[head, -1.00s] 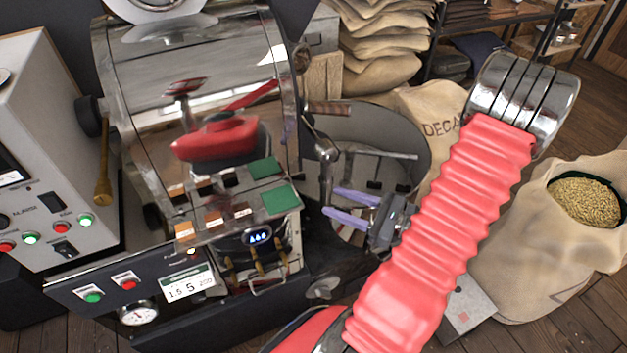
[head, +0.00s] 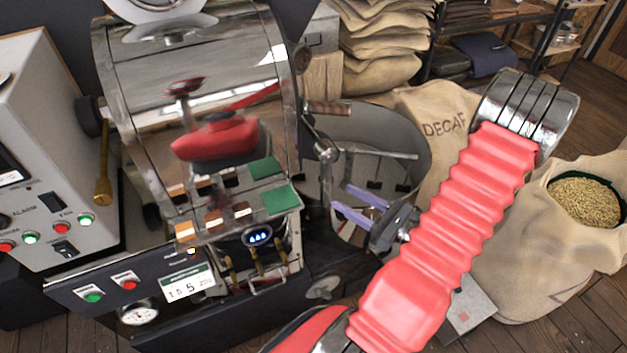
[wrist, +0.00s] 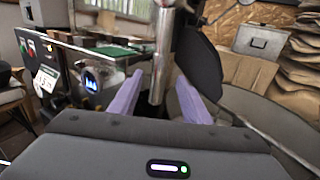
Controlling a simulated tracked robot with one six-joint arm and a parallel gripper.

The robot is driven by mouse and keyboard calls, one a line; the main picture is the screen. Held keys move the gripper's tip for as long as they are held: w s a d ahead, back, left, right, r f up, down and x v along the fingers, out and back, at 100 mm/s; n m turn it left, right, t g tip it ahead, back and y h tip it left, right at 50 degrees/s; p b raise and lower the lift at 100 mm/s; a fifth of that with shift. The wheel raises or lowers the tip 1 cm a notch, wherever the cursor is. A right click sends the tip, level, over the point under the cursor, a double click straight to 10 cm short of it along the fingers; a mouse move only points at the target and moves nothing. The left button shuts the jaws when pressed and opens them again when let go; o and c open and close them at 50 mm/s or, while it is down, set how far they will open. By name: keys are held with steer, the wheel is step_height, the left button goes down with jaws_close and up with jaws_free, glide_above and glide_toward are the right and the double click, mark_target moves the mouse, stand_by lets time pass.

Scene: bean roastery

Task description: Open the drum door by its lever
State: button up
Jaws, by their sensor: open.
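The shiny roaster drum (head: 225,65) fills the left half of the head view; its door on the right end is seen nearly edge-on. A lever with a wooden grip (head: 328,108) sticks out there, with a metal rod (head: 312,132) below it. My gripper (head: 341,198) is open, its purple fingers pointing left, below the lever. In the wrist view my gripper (wrist: 160,76) has a vertical metal bar (wrist: 160,55) showing between its fingers. I cannot tell whether this bar is part of the lever or whether the fingers touch it.
A round cooling pan (head: 412,128) with a stirring arm lies behind my gripper. The control front with tags (head: 190,285) is to the left. A decaf sack (head: 438,105) and an open bean sack (head: 540,245) stand on the right.

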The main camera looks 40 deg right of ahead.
steer(key=w+a, duration=0.2)
steer(key=w, duration=0.9)
steer(key=shift+w, duration=0.35)
steer(key=shift+a, duration=0.1)
steer(key=shift+c, duration=0.6)
jaws_close()
steer(key=shift+a, duration=0.1)
